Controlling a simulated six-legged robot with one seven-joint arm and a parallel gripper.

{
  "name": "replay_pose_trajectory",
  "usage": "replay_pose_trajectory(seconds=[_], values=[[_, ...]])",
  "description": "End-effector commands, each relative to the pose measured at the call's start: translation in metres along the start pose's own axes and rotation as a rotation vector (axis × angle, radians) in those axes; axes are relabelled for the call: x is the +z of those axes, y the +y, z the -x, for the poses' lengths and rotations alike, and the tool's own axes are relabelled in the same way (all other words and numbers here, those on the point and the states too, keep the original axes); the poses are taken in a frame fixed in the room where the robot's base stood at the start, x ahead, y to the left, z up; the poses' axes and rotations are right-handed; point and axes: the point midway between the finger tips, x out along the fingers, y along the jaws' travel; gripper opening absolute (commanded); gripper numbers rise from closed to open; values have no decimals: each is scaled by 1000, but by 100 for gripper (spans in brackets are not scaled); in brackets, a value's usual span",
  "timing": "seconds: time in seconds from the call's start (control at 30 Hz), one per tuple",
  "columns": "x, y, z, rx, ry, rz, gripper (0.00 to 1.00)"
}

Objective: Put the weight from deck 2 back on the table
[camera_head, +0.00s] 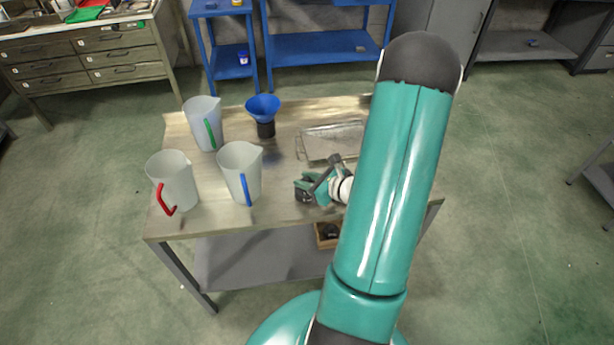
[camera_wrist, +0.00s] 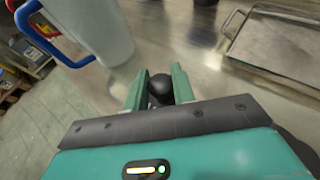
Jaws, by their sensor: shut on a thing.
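My gripper (camera_head: 306,188) is low over the front part of the wooden-topped table (camera_head: 283,150), to the right of the blue-handled jug. In the wrist view my gripper (camera_wrist: 161,78) has its two teal fingers on either side of a dark, rounded weight (camera_wrist: 160,90) and is shut on it. The fingers and the gripper body hide much of the weight. I cannot tell whether its base touches the tabletop.
Pale jugs with a green (camera_head: 203,115), a red (camera_head: 174,175) and a blue handle (camera_head: 240,165) stand at left. A blue funnel (camera_head: 263,104) on a dark base stands behind. A metal tray (camera_head: 325,145) lies behind my gripper. A wooden box (camera_head: 321,242) sits below.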

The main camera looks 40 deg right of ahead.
Motion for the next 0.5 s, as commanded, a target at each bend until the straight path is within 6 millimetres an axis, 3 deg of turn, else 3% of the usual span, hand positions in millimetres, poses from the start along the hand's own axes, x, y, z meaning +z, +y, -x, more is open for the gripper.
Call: replay_pose_trajectory(seconds=[0.27, 0.3, 0.4, 0.5], values=[[-1, 0, -1, 0, -3, 1, 0], [-2, 0, -1, 0, 0, -1, 31], [-2, 0, -1, 0, 0, 0, 47], [-2, 0, -1, 0, 0, 0, 47]])
